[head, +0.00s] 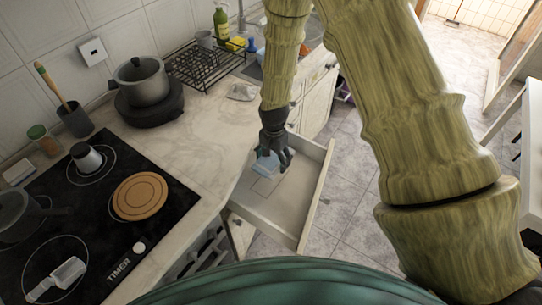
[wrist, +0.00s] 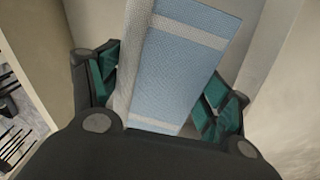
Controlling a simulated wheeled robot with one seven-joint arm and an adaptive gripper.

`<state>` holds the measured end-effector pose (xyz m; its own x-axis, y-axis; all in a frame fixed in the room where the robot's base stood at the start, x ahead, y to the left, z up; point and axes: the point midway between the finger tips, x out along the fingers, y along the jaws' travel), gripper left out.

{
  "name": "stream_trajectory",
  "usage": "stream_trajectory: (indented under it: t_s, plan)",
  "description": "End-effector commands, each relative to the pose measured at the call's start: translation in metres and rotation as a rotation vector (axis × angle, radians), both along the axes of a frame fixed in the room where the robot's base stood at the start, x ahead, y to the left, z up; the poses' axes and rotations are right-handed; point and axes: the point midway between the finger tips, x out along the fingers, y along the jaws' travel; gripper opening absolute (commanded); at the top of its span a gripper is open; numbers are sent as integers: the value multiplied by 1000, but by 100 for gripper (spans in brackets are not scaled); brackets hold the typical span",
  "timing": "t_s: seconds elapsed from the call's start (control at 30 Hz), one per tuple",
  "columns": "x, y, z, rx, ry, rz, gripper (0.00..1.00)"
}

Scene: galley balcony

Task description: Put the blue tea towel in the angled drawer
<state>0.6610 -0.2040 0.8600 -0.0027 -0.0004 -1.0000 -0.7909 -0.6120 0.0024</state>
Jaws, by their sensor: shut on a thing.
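The blue tea towel (wrist: 185,62) is light blue with pale bands and fills the middle of the wrist view, between the fingers. In the head view the towel (head: 265,164) shows as a small blue patch at my gripper's tips. My gripper (head: 275,152) is shut on it and points down over the angled drawer (head: 311,225). The drawer is pulled out, pale inside, and stands askew below the counter edge. In the wrist view my gripper (wrist: 165,100) has a green-padded finger on each side of the towel. I cannot tell whether the towel touches the drawer floor.
The counter (head: 178,140) left of the drawer holds a hob (head: 100,215) with a wooden board, a pot (head: 141,80), and a black dish rack (head: 205,68). A pale cabinet (head: 318,105) stands behind the drawer. Tiled floor (head: 352,190) lies open to the right.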

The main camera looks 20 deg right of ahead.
Motion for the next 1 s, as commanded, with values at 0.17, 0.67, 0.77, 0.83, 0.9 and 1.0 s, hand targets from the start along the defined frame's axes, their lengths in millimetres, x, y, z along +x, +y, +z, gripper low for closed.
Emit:
stream_trajectory:
  t_s: [0.17, 0.67, 0.77, 0.83, 0.9, 1.0]
  plan:
    - [0, 0, -23, 1, 1, -1, 48]
    - [0, 2, -75, 0, 0, 4, 48]
    - [0, 2, -86, 0, 0, 4, 48]
    - [0, 2, -92, 1, 1, 3, 48]
    - [0, 2, -98, 0, 0, 3, 48]
    - [1, 2, -104, 0, 0, 4, 48]
